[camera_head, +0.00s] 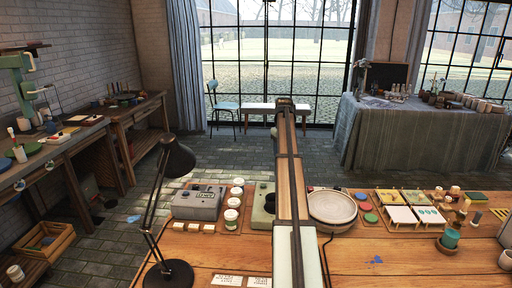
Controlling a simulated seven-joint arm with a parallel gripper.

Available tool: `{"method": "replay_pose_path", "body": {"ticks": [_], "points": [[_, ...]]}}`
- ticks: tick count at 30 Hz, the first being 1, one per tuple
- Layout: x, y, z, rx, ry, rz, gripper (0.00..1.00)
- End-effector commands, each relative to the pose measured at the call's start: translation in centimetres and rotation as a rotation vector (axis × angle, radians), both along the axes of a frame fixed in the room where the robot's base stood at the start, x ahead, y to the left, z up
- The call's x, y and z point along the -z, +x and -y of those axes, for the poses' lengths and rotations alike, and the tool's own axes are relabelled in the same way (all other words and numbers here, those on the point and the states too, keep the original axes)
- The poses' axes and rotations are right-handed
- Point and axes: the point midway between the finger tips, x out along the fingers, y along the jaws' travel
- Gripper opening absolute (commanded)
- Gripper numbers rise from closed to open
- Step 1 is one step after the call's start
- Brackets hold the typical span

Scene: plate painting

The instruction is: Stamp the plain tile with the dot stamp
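A plain white tile (401,216) lies flat on the wooden worktable at the right. Beside it on the right lies a white tile with green marks (429,215). Several small wooden-handled pieces that look like stamps (455,191) stand right of the tiles. They are too small to tell which one is the dot stamp. My arm rises through the middle of the view as a long upright link. No gripper fingers show, so I cannot see where my gripper is or whether it holds anything.
Yellow boards (388,196) lie behind the tiles. A round pale plate (332,208) sits left of them, with coloured discs (364,206) between. A grey box (198,203) and black lamp (172,160) are at left. The front right tabletop is mostly clear.

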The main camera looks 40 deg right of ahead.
Motion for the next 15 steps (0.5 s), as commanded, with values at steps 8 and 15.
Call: {"method": "replay_pose_path", "body": {"ticks": [8, 15], "points": [[2.3, -8.1, 7.9, 0.108, 0.000, -0.001, 0.27], [4.3, -15.5, 13.7, 0.197, 0.001, -0.001, 0.27]]}}
